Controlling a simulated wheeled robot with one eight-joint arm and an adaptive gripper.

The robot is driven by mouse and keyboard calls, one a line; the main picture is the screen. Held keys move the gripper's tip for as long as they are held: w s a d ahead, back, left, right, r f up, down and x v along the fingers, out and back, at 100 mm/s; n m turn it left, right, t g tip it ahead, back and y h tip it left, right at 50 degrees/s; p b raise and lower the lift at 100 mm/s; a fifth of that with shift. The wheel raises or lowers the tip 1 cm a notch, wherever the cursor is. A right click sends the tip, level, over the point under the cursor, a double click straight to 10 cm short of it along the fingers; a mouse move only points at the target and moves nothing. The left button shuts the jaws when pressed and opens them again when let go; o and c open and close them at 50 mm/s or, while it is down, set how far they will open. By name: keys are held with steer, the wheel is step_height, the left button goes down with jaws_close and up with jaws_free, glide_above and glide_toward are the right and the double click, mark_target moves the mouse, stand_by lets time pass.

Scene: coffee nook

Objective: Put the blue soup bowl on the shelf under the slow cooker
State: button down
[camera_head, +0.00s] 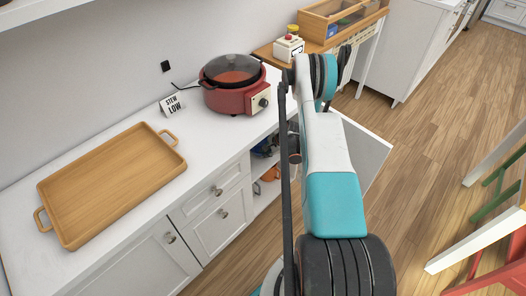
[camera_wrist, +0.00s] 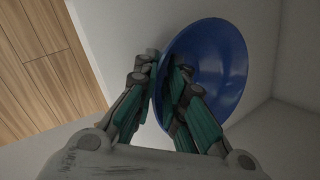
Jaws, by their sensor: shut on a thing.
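The blue soup bowl (camera_wrist: 222,62) is in my gripper (camera_wrist: 165,70) in the wrist view. The fingers are shut on its rim, one on each side of the wall. The bowl is tilted nearly on edge, its hollow facing right. The red slow cooker (camera_head: 232,84) with a glass lid stands on the white counter in the head view. Below it is an open shelf space (camera_head: 266,188), partly hidden by my arm. In the head view my gripper is mostly hidden behind my arm, near the cabinet opening. A dark blue thing (camera_head: 264,147) shows there; I cannot tell whether it is the bowl.
An orange item (camera_head: 271,174) sits in the lower part of the opening. A wooden tray (camera_head: 110,182) and a "STEW LOW" card (camera_head: 172,105) are on the counter. A white panel (camera_head: 366,152) stands right of my arm.

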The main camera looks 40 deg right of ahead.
steer(key=shift+a, duration=0.15)
steer(key=c, duration=1.7)
jaws_free()
steer(key=shift+o, duration=0.2)
steer(key=shift+r, duration=0.1)
steer(key=p+v, duration=0.3)
steer(key=v, duration=0.4)
steer(key=shift+r, duration=0.15)
steer(key=shift+s, duration=0.1)
